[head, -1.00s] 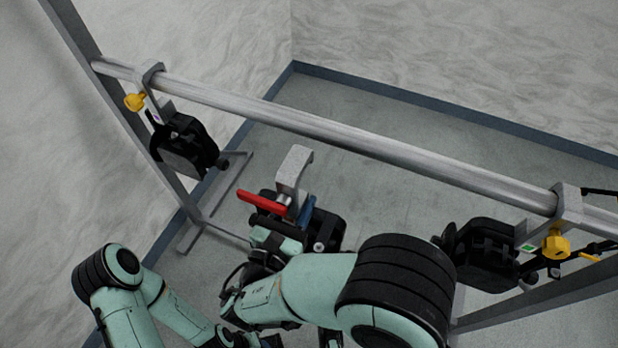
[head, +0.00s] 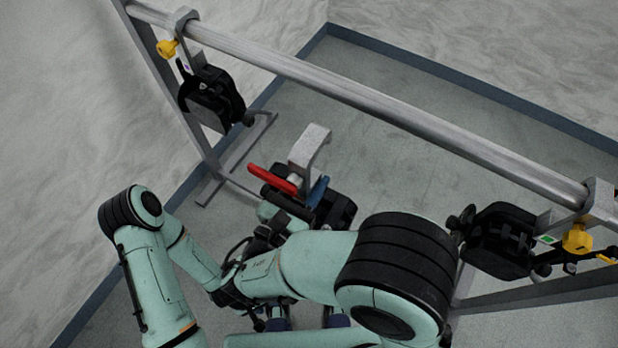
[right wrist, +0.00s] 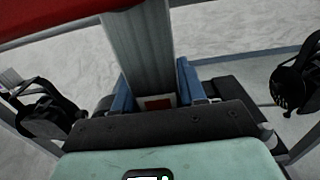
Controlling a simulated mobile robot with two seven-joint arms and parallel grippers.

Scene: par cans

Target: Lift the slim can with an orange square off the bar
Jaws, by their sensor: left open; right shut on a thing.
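The slim can (head: 340,212) has a black body and a bare grey clamp hook (head: 312,145). It hangs clear of the bar (head: 380,108), on my side and below it. My right gripper (head: 306,193) is shut on its clamp. In the right wrist view the blue fingers of the right gripper (right wrist: 155,92) flank the grey clamp, with a reddish-orange square (right wrist: 158,103) between them.
A black can (head: 213,98) with a purple square hangs at the bar's left, another (head: 500,240) with a green square at its right. Both have yellow knobs. Metal stand legs (head: 165,90) hold the bar. Floor beyond the held can is clear.

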